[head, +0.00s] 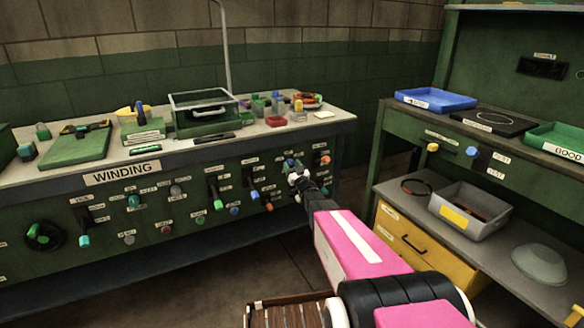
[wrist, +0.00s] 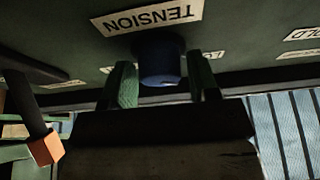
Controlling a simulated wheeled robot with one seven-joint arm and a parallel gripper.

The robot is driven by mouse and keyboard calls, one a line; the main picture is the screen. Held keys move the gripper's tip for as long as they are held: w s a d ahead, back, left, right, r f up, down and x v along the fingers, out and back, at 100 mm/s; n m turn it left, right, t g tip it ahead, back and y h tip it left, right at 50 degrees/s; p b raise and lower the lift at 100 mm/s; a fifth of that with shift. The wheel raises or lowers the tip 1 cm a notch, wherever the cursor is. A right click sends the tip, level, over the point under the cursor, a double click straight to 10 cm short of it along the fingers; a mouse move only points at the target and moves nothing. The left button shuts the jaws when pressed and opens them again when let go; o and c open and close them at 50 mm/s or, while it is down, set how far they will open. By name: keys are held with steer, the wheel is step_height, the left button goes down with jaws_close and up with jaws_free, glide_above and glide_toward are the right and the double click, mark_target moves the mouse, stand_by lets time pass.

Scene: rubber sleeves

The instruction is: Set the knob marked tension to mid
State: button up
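The tension knob (wrist: 160,62) is a blue round knob under a label reading TENSION (wrist: 147,17), which appears upside down in the wrist view. My gripper (wrist: 163,82) has its two green fingers on either side of the knob, with the knob between them. The fingers look open, with a narrow gap to the knob, clearer on the right. In the head view my gripper (head: 297,175) is at the right part of the winding bench's front panel, and mostly covers the knob there. The knob's pointer and its setting cannot be made out.
An orange-tipped black lever (wrist: 45,148) stands out from the panel near my gripper. Several other knobs and levers line the panel of the winding bench (head: 140,195). A side bench (head: 395,130) with trays stands at the right. Dark floor lies between them.

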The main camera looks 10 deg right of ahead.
steer(key=c, duration=0.5)
steer(key=shift+m, duration=0.5)
steer(key=m+h, duration=0.2)
steer(key=m, duration=0.1)
steer(key=m+h, duration=0.2)
steer(key=m, duration=0.1)
steer(key=shift+a+m, duration=0.1)
steer(key=shift+m, duration=0.2)
steer(key=shift+m+h, duration=0.65)
steer(key=shift+m, duration=0.85)
steer(key=shift+m+h, duration=0.65)
steer(key=shift+m, duration=0.85)
steer(key=shift+g, duration=0.3)
steer(key=o, duration=0.9)
steer(key=shift+s, duration=0.15)
